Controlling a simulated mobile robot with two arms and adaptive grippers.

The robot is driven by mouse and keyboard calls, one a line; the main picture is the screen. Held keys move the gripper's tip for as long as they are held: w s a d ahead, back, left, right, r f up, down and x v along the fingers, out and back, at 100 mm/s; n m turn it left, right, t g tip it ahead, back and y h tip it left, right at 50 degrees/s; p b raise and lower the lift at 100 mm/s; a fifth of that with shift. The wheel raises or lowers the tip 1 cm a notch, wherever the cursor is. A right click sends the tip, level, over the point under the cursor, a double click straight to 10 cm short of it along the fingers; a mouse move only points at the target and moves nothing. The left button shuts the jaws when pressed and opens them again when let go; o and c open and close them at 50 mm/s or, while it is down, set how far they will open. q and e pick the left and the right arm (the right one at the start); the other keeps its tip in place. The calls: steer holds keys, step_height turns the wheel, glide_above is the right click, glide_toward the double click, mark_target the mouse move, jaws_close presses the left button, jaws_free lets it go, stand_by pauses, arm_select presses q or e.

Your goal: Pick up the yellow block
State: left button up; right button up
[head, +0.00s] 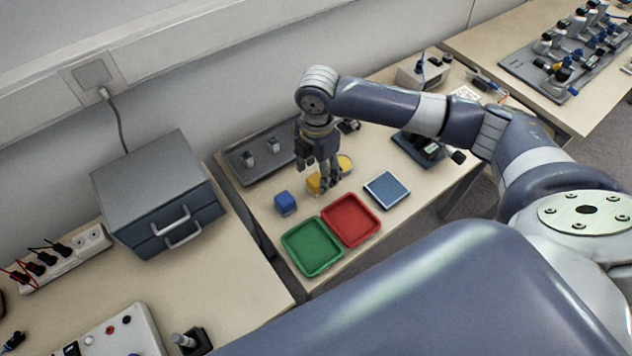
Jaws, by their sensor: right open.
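The yellow block (314,183) sits on the light wooden table, just left of my right gripper's fingers. My right gripper (327,185) points down over the table beside the block and partly covers it. Its jaws are open; I cannot tell whether a finger touches the block. A round yellow thing (345,163) lies just behind the fingers on the right. A blue block (285,203) stands to the left of the yellow block. My left gripper is not in view.
A red tray (377,233) and a green tray (340,262) lie in front of the gripper. A blue-topped square pad (386,189) is to the right. A grey tray (238,163) with small metal parts lies behind left. A grey drawer box (150,180) stands further left.

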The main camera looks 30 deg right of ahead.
mark_target(317, 178)
step_height(317, 178, down, 4)
steer(key=shift+r, duration=0.1)
steer(key=shift+f, duration=0.35)
steer(key=shift+c, duration=0.5)
steer(key=c, duration=0.9)
steer(key=shift+c, duration=0.3)
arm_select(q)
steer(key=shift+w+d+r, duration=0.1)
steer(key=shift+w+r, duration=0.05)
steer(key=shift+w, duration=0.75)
arm_select(e)
steer(key=shift+w+r, duration=0.1)
steer(key=shift+r, duration=0.05)
